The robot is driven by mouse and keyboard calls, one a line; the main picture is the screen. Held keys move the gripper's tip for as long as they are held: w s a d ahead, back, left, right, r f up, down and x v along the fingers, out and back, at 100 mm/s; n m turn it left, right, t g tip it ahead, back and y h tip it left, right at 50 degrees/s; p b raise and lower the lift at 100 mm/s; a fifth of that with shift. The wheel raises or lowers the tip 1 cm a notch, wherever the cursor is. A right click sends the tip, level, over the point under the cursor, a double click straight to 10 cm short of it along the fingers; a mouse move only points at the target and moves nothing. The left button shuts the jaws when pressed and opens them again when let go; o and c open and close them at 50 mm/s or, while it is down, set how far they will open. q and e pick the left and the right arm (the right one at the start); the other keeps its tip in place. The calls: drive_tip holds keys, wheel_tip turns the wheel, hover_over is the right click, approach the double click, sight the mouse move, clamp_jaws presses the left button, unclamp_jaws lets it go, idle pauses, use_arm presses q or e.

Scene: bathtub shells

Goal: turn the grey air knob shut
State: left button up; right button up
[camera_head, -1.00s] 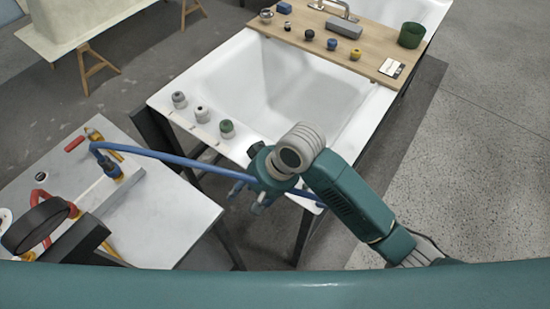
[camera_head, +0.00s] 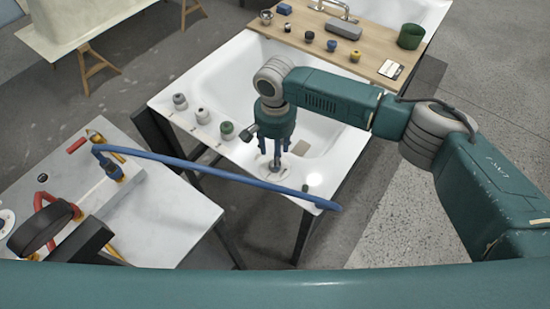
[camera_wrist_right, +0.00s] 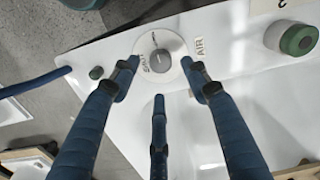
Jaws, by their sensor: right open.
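The grey air knob (camera_wrist_right: 168,44) sits on a round white dial marked SHUT, beside an AIR label, in the right wrist view. In the head view the dial (camera_head: 262,172) is on the tub's near rim, and my gripper largely covers the knob. My right gripper (camera_wrist_right: 160,74) has its blue fingers spread open, with the tips around the dial's edge in the picture. It also shows in the head view (camera_head: 275,160), pointing down over the dial. I cannot tell whether the fingers touch the knob. My left gripper is not in view.
A green-topped knob (camera_head: 227,130) and two grey-topped ones stand along the tub rim (camera_head: 160,103). A blue hose (camera_head: 215,173) runs from the left bench (camera_head: 165,210) past the near rim. A wooden board (camera_head: 385,55) with small items spans the tub's far end.

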drive_tip(key=shift+f, duration=2.4)
drive_tip(key=shift+p, duration=0.3)
drive_tip(key=c, duration=1.2)
